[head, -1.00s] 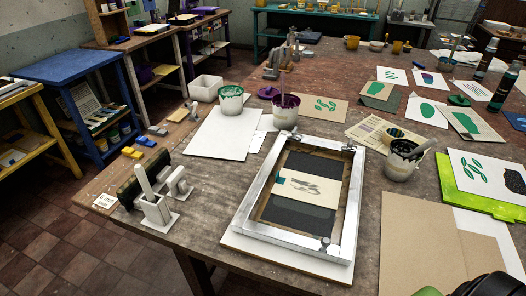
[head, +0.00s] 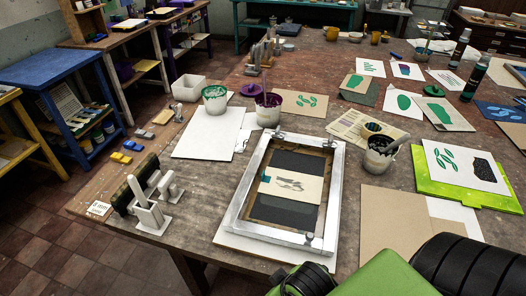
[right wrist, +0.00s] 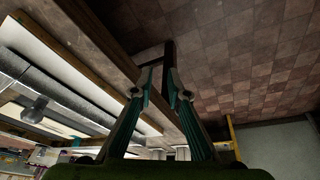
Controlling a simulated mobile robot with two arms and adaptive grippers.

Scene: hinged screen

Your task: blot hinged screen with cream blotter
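The hinged screen (head: 330,190) is a silver-white frame lying on the wooden table, with dark mesh and a cream card with a dark print (head: 292,187) showing inside it. I cannot single out the cream blotter for sure. Whitish tools with upright handles (head: 150,212) stand left of the screen, beside a dark roller-like piece (head: 130,186). My right gripper (right wrist: 157,80) shows in the right wrist view, its fingers apart and empty, near the table edge. Part of the screen frame (right wrist: 75,90) shows left of it. My left gripper is not in view.
A tub with green rim (head: 215,101), a purple tub (head: 268,112) and a grey tub (head: 379,158) stand behind the screen. A lime-green board (head: 430,186) lies right. White paper (head: 200,143) lies left. Bare table lies between the tools and screen.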

